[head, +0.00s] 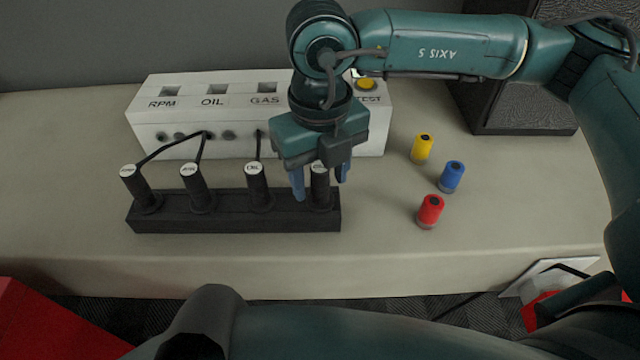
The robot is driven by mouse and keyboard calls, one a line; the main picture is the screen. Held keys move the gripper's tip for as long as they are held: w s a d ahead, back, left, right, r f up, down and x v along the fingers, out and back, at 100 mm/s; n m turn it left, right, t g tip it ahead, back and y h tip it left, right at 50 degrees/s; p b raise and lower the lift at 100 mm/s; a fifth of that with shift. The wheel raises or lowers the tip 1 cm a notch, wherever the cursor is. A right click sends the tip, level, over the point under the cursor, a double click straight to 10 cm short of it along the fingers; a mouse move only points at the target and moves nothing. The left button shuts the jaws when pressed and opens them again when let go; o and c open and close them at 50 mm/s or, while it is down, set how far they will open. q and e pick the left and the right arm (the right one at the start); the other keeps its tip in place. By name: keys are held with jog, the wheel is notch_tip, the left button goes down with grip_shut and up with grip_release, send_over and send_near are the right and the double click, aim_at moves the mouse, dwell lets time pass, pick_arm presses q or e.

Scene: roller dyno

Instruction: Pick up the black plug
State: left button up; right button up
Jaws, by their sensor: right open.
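Several black plugs with white labelled tops stand upright in a black rack (235,222) on the bench. From the left, they are a first plug (140,190), a second plug (196,192), a third plug (257,190) whose label seems to read OIL, and a fourth plug (320,192) at the right end. My right gripper (320,182) is open and points down, with its blue fingertips on either side of the fourth plug. Its palm partly hides that plug's top. Contact cannot be told. My left gripper is not in view.
A white panel box (190,104) marked RPM, OIL, GAS and TEST stands behind the rack, with cords running to some plugs. A yellow cylinder (422,148), a blue cylinder (452,177) and a red cylinder (430,212) stand on the right. A dark box (520,105) is behind them.

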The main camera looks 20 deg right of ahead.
jog(key=shift+f, duration=0.8)
jog(key=shift+c, duration=0.3)
grip_shut()
